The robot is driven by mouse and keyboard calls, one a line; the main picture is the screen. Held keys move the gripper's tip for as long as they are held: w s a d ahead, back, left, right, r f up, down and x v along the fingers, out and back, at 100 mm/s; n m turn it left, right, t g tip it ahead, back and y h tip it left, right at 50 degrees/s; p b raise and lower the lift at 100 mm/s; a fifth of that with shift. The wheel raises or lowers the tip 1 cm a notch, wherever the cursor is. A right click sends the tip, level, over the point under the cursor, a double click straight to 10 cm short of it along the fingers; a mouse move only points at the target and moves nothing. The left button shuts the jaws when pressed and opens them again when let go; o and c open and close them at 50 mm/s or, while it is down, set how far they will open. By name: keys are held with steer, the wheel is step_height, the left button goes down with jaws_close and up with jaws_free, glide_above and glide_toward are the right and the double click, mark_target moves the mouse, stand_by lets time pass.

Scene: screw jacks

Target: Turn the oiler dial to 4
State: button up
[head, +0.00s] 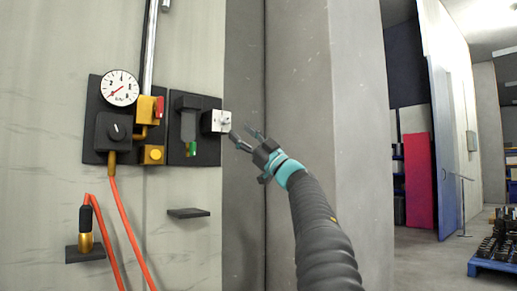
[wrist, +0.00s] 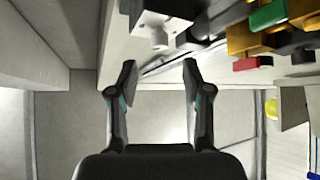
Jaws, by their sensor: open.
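The dial looks like a small knob on a white block (head: 214,121) at the right end of the wall panel, beside the dark oiler body (head: 187,118). I take this for the oiler dial; its numbers and setting are too small to read. In the wrist view the white block (wrist: 150,24) is at the top centre, with a small grey knob (wrist: 159,41) sticking out from it. My gripper (head: 247,137) is open and empty, just right of and slightly below the block in the head view. In the wrist view its fingertips (wrist: 157,78) stand apart below the knob, not visibly touching it.
Left of the oiler are a pressure gauge (head: 119,88), a black regulator knob (head: 115,131) and a yellow valve with a red handle (head: 157,108). A small dark shelf (head: 188,212) sits below. Orange hoses hang at left. A grey wall corner (head: 300,75) stands behind my arm.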

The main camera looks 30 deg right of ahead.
steer(key=v, duration=0.6)
steer(key=shift+s, duration=0.1)
